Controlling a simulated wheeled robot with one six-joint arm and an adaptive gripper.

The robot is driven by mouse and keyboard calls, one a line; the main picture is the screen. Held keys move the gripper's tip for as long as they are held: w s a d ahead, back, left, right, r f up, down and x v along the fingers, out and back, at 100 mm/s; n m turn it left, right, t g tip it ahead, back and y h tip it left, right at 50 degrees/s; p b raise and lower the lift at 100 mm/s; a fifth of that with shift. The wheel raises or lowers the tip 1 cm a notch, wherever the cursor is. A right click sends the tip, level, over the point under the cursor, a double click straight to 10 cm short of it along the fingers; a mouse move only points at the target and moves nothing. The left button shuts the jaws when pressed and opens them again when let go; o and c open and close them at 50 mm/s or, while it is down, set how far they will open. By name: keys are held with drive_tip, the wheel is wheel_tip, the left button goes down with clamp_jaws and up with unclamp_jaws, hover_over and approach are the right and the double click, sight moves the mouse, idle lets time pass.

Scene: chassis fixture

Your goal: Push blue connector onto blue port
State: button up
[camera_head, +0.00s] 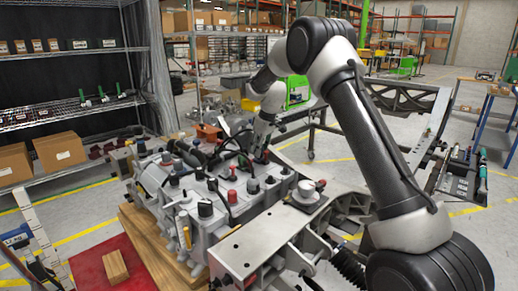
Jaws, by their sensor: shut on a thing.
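The chassis fixture (245,247) is a grey metal assembly crowded with dark caps, plugs and cables, plus a few red parts. My arm reaches over it from the lower right and bends down. My gripper (259,155) is small and dark in this view, low among the cables and plugs near the middle of the assembly. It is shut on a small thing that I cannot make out. I cannot pick out the blue connector or the blue port; the jaws and nearby cables hide that spot.
Black caps (205,209) and a red plug (232,196) stand up close in front of my gripper. A white round part (306,190) sits on the plate to the right. Wire shelves (75,104) stand at left. A wooden block (115,266) lies on a red mat.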

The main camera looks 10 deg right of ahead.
drive_tip(key=shift+f, duration=0.45)
drive_tip(key=o, duration=1.1)
drive_tip(key=shift+c, duration=0.2)
drive_tip(key=shift+r, duration=3)
drive_tip(key=shift+r, duration=0.1)
